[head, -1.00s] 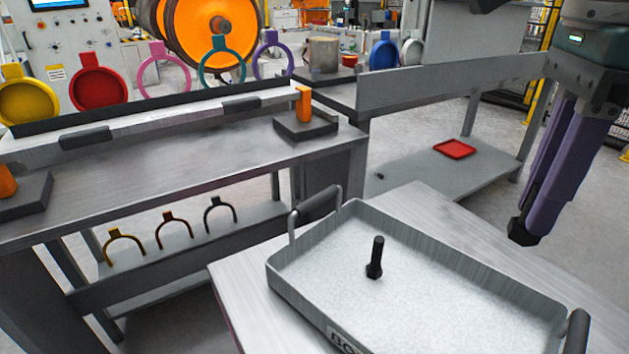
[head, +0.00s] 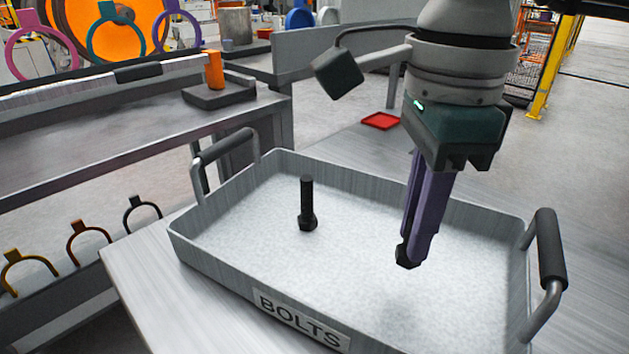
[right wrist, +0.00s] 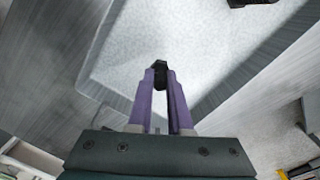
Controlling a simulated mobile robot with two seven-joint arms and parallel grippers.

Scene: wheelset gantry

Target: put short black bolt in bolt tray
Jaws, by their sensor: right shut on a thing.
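The bolt tray (head: 225,278) is a grey metal tray with a "BOLTS" label and a dark-gripped handle at each end. A black bolt (head: 307,208) stands upright, head down, on its pale floor. My right gripper (head: 410,243), with purple fingers, points down over the right part of the tray. It is shut on a short black bolt (head: 405,259), whose dark head shows below the fingertips. In the right wrist view this bolt (right wrist: 160,70) sits between the fingertips (right wrist: 158,76). Its shank is mostly hidden by the fingers. My left gripper is out of view.
The tray rests on a light table (head: 150,285). A workbench (head: 120,150) with a grey block and orange post (head: 215,75) is at left. Several fork-shaped parts (head: 142,212) stand on its lower shelf. A small red tray (head: 380,121) lies behind. The tray's middle floor is clear.

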